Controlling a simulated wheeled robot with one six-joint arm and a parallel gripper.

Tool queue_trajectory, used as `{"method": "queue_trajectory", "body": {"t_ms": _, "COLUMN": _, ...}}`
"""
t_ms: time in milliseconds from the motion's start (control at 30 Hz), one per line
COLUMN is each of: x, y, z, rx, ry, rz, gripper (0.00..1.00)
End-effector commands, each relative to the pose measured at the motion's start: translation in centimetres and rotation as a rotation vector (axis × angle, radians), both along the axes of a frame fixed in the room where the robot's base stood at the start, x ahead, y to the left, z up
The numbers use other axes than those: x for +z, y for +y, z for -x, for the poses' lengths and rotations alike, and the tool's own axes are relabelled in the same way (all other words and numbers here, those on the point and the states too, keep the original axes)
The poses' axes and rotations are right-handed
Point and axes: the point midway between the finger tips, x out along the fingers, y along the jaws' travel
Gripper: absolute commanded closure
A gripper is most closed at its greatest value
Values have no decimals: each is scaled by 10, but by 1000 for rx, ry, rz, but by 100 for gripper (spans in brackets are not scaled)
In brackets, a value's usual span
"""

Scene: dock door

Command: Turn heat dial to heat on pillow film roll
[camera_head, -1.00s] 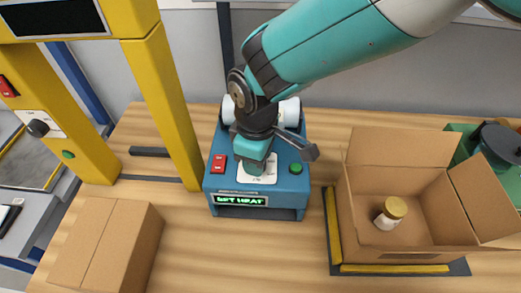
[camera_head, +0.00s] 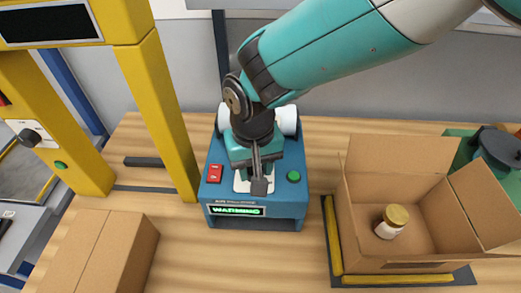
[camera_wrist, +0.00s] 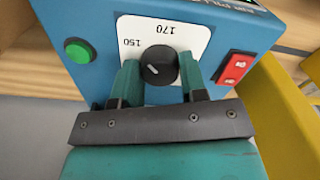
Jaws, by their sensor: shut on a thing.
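The blue pillow film machine (camera_head: 216,192) stands on the wooden table, with a white film roll (camera_head: 286,119) at its back, partly hidden by my arm. Its display (camera_head: 237,210) reads "WARMING" in green. The black heat dial (camera_wrist: 158,65) sits on a white scale plate (camera_wrist: 138,28) marked 150 and 170, with its pale pointer tilted. My gripper (camera_wrist: 158,75) has its two teal fingers on either side of the dial, shut on it. In the head view my gripper hides the dial.
A red switch (camera_head: 215,173) and a green button (camera_head: 293,176) flank the dial. An open cardboard box (camera_head: 430,225) holding a jar (camera_head: 391,222) stands right. A closed carton (camera_head: 105,250) lies left, near a yellow frame (camera_head: 160,110).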

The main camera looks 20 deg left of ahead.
Motion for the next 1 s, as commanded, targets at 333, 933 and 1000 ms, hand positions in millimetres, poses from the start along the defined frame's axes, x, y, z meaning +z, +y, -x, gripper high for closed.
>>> {"method": "queue_trajectory", "body": {"t_ms": 333, "x": 0, "y": 0, "z": -1, "rx": -327, "ry": -2, "rz": 0, "gripper": 84}}
{"method": "queue_trajectory", "body": {"t_ms": 933, "x": 1, "y": 0, "z": -1, "rx": -699, "ry": -3, "rz": -1, "gripper": 84}}
{"method": "queue_trajectory", "body": {"t_ms": 1000, "x": 1, "y": 0, "z": -1, "rx": -716, "ry": -3, "rz": -1, "gripper": 84}}
